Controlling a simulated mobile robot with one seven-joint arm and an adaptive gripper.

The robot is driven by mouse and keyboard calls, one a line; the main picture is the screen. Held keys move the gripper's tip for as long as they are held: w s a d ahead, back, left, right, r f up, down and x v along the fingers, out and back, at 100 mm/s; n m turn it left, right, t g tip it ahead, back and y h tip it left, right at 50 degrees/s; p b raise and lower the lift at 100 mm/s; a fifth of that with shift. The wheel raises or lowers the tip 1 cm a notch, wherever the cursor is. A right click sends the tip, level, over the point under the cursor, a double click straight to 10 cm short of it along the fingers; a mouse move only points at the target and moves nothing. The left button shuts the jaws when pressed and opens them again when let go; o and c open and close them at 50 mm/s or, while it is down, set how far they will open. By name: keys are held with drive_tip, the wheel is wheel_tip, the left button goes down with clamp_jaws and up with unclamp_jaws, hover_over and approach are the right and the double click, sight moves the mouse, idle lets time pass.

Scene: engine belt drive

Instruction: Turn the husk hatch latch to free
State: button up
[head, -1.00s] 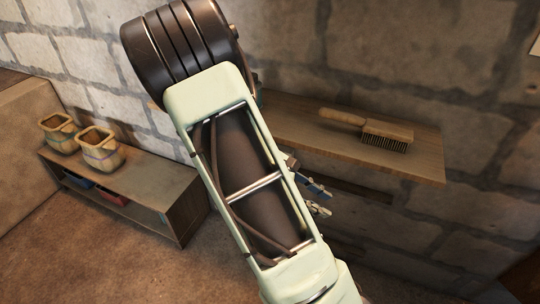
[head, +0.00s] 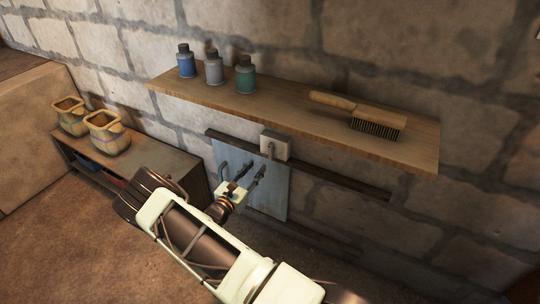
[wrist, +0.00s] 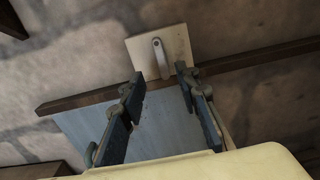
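The latch is a pale square plate (head: 276,144) with a small grey lever, mounted at the top of a blue-grey hatch panel (head: 279,194) on the wall. In the wrist view the lever (wrist: 160,58) points roughly downward on the plate, its rounded upper end near the plate's middle. My gripper (head: 244,170) is in front of the panel, just below the latch. In the wrist view my gripper (wrist: 160,75) is open, with its dark fingers on either side below the lever and nothing between them. I cannot tell the exact gap to the lever.
A dark wooden rail (head: 340,182) runs along the panel's top. A wooden shelf (head: 300,115) juts out above, holding several bottles (head: 214,68) and a brush (head: 375,124). A low bench (head: 165,166) with two pots (head: 107,133) stands at left.

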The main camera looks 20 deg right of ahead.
sight(269, 151)
drive_tip(key=b+x, duration=0.1)
drive_tip(key=x, duration=0.9)
drive_tip(key=shift+w+d, duration=0.2)
drive_tip(key=shift+d, duration=0.1)
drive_tip(key=shift+r, duration=0.1)
clamp_jaws()
